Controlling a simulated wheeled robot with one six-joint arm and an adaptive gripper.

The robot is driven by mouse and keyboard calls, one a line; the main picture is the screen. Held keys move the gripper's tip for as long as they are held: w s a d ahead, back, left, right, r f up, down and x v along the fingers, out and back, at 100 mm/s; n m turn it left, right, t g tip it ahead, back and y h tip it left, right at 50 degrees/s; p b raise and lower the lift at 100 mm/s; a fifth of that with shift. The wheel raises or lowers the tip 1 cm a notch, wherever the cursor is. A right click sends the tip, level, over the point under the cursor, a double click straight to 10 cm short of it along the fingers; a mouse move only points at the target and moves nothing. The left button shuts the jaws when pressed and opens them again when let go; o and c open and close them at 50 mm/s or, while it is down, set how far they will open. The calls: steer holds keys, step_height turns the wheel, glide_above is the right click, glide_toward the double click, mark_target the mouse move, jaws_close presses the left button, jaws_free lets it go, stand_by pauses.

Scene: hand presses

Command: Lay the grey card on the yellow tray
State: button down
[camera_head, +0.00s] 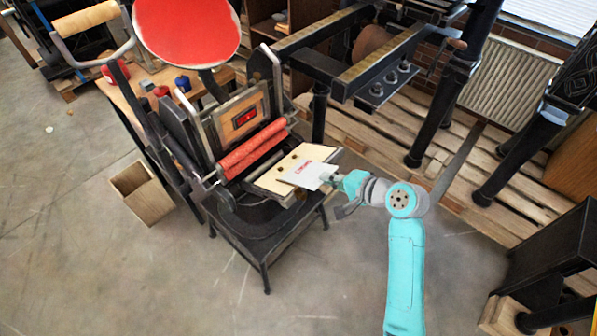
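The grey card (306,173), pale with a red print, is over the right part of the yellow tray (268,181). The tray is a cream-yellow plate at the front of the hand press. My gripper (332,180) is at the card's right edge and looks shut on it. The card overhangs the tray's right side. I cannot tell whether its underside touches the tray. The fingertips are small and partly hidden here.
The press has red rollers (254,147), a round red disc (187,30) and side levers. A wooden box (142,193) stands on the floor at left. A heavy black frame (440,107) stands behind on wooden pallets. The front floor is clear.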

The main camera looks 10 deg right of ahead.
steer(key=shift+s+d+r, duration=0.2)
steer(key=shift+s+r, duration=0.1)
steer(key=shift+r, duration=0.3)
steer(key=shift+s+d+r, duration=0.2)
steer(key=shift+s+r, duration=0.05)
steer(key=shift+r, duration=0.3)
steer(key=shift+s+d+r, duration=0.2)
steer(key=shift+s+r, duration=0.1)
steer(key=shift+r, duration=0.3)
